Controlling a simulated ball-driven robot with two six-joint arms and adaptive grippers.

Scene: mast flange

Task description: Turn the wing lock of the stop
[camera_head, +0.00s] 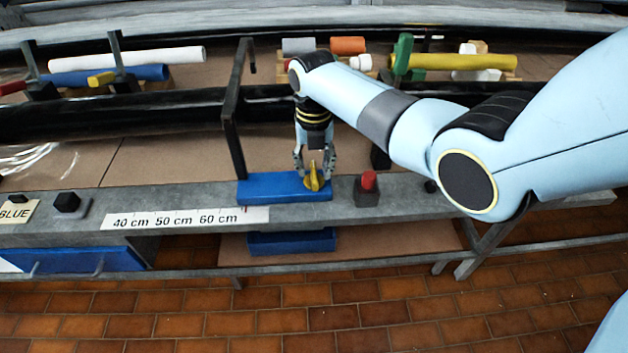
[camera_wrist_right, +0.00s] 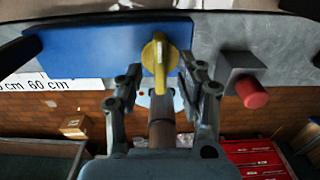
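The wing lock (camera_head: 313,181) is a yellow knob on the front of the blue stop (camera_head: 262,187), which sits on the grey rail. In the right wrist view the wing lock (camera_wrist_right: 157,62) stands with its wing roughly upright against the blue stop (camera_wrist_right: 105,52). My right gripper (camera_head: 315,167) points down at the wing lock, one finger on each side. In the wrist view the right gripper (camera_wrist_right: 160,78) is open, with the fingers apart from the wing; firm contact does not show. My left gripper is out of view.
A grey box with a red button (camera_head: 368,181) is close to the right of the stop. A black bent bar (camera_head: 235,110) rises at the stop's left. A ruler strip (camera_head: 185,218) lies along the rail. Coloured tubes (camera_head: 450,62) lie at the back.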

